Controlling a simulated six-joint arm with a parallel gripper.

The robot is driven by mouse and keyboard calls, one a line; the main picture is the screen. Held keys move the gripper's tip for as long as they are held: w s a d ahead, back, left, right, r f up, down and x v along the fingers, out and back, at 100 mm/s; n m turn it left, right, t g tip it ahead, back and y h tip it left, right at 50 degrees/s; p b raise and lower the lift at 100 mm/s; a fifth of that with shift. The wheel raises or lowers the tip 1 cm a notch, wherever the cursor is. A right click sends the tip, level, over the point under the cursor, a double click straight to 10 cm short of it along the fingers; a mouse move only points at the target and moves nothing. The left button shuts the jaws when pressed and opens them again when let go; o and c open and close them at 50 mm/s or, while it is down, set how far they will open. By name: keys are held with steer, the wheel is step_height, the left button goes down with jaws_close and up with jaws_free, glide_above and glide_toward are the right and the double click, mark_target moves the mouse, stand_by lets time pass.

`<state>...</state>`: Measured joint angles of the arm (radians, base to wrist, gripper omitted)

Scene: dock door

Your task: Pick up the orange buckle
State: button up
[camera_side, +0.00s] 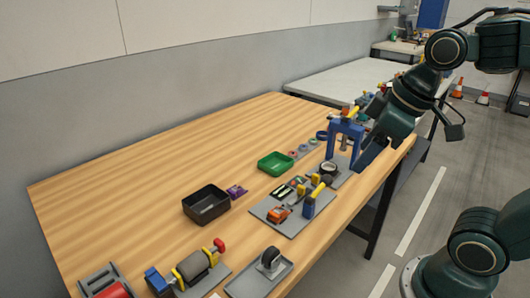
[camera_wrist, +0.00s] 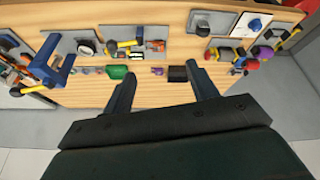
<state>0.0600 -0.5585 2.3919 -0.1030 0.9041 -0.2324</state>
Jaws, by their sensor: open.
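An orange-red piece (camera_side: 278,213), which looks like the orange buckle, lies on a flat grey tray (camera_side: 287,226) near the table's front edge. It also shows in the wrist view (camera_wrist: 155,46), at the top middle beyond my fingers. Its fine shape is too small to tell. My gripper (camera_wrist: 162,76) is open, with its two dark fingers wide apart and nothing between them. In the side view the arm's end hangs over the right part of the table, behind and to the right of the orange piece, and apart from it.
A blue press (camera_side: 345,133) stands close to my gripper. A blue-and-yellow tool (camera_side: 312,198) and small parts share the grey tray. A green bin (camera_side: 276,164), a black bin (camera_side: 206,204) and a purple piece (camera_side: 236,191) lie behind. The table's left back is clear.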

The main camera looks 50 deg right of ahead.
steer(key=w+d+f+n+g+y, duration=0.1)
steer(key=w+f+n+g+y, duration=0.2)
steer(key=w+n, duration=0.65)
steer(key=n+g+y, duration=0.1)
steer(key=n+g, duration=0.1)
steer(key=n, duration=0.4)
glide_toward(278, 210)
steer(key=shift+m+x, duration=0.25)
steer(key=shift+x, duration=1.4)
steer(key=shift+s+f, duration=0.1)
steer(key=shift+s, duration=0.05)
steer(key=shift+x, duration=2.5)
steer(key=c, duration=1.2)
